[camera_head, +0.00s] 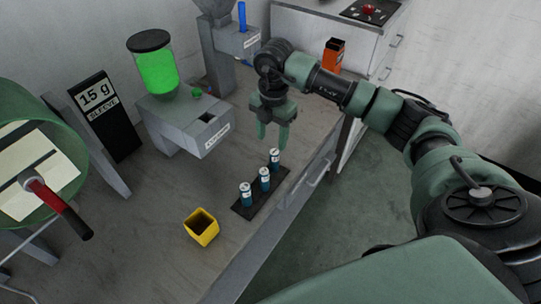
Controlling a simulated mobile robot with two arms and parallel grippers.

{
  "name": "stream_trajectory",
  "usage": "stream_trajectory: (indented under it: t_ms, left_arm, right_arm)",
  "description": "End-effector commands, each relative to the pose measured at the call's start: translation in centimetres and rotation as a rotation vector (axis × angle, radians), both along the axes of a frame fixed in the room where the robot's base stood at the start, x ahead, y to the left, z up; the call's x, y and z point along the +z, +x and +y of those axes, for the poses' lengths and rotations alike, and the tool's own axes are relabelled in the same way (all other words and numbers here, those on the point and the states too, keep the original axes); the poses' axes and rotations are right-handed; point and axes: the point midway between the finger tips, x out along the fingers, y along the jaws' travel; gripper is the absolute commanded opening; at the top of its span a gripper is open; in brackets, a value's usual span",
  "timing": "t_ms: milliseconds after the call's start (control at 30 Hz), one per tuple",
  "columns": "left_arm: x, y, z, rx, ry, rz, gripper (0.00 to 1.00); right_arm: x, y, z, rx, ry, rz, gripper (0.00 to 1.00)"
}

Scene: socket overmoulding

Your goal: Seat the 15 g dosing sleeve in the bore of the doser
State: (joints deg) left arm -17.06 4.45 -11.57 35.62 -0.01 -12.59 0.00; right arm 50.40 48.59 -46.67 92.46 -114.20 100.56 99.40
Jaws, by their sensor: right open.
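My right gripper (272,140) points down, open and empty, above and beyond the far sleeve, to the right of the doser. My left gripper is out of view.
A sign (97,99) reads "15 g SLEEVE". A yellow open box (201,227) stands on the bench near the rack. A second grey machine (232,45) with a blue rod stands behind. A green drum with a red-handled lever (55,205) fills the left side.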

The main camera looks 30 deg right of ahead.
Motion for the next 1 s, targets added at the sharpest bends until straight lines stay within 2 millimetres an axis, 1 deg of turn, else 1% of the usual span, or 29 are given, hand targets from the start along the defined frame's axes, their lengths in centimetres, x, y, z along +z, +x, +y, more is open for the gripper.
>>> stream_trajectory:
  t_ms: [33,100,267,467,500,600,700,867,900,967,1000]
  left_arm:
    - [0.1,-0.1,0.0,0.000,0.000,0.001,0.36]
    - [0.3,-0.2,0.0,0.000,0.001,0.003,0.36]
    - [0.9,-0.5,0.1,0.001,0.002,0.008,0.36]
    - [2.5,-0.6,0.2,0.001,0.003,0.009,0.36]
    - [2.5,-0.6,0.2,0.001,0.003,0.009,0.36]
    - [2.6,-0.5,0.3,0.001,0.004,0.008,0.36]
    - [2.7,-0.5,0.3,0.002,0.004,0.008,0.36]
    - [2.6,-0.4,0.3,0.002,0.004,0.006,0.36]
    - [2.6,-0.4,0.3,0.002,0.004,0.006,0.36]
    - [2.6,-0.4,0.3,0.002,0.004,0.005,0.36]
    - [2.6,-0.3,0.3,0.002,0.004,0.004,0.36]
  right_arm:
    - [-0.1,-0.1,-0.5,-0.012,-0.018,0.007,0.52]
    - [-0.8,-0.1,-0.8,-0.018,-0.026,0.011,0.52]
    - [-2.6,-0.2,-0.8,-0.015,-0.024,0.012,0.52]
    - [-5.3,0.1,-1.1,-0.014,-0.021,0.013,0.52]
    - [-6.0,0.1,-1.0,-0.013,-0.020,0.012,0.52]
    - [-7.0,0.1,-1.0,-0.012,-0.020,0.009,0.52]
    - [-7.5,0.1,-1.0,-0.011,-0.020,0.008,0.52]
    - [-7.5,0.2,-1.0,-0.011,-0.020,0.007,0.52]
    - [-7.5,0.2,-1.0,-0.011,-0.020,0.007,0.46]
    - [-7.5,0.2,-1.0,-0.011,-0.020,0.007,0.30]
    - [-7.5,0.2,-1.0,-0.011,-0.020,0.007,0.19]
